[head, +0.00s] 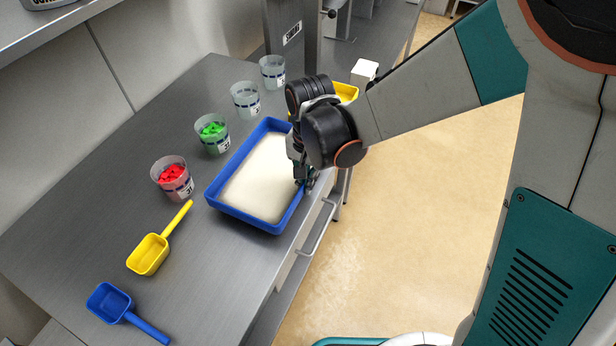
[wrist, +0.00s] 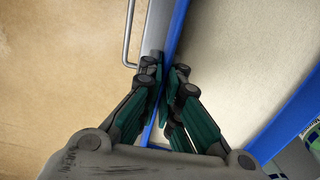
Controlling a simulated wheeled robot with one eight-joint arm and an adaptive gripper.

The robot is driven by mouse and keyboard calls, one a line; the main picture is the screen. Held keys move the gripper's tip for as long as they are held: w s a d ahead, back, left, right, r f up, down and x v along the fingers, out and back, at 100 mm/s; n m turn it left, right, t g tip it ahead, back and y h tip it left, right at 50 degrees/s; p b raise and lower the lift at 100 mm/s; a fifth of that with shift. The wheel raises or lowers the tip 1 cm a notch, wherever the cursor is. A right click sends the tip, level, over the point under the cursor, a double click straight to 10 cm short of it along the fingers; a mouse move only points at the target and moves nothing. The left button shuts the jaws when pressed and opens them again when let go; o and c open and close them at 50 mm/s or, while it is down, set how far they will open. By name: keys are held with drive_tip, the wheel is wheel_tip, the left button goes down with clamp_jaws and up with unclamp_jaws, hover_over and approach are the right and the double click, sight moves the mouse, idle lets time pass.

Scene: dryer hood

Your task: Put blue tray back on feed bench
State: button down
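The blue tray (head: 240,215) holds a whitish fill and is level on or just over the grey steel bench (head: 90,215), close to its front edge. I cannot tell whether it touches the bench. My gripper (head: 304,183) is at the tray's front long rim, pointing down. In the wrist view my gripper (wrist: 167,75) has one finger on each side of the blue tray's rim (wrist: 178,25), with hardly any gap, so it looks shut on it. My wrist hides part of the tray's far right end.
Behind the tray stand cups with red pieces (head: 172,178), green pieces (head: 212,133), and two clear cups (head: 245,100) (head: 272,72). A yellow scoop (head: 150,253) and a blue scoop (head: 112,303) lie at front left. A grey post (head: 292,40) rises at the back.

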drive_tip(key=shift+f+b, duration=0.8)
drive_tip(key=shift+f, duration=0.75)
drive_tip(key=shift+f, duration=0.1)
drive_tip(key=c, duration=1.8)
unclamp_jaws()
wheel_tip(320, 180, up, 12)
drive_tip(key=p, duration=0.8)
drive_tip(key=shift+p, duration=0.3)
drive_tip(key=shift+d, duration=0.15)
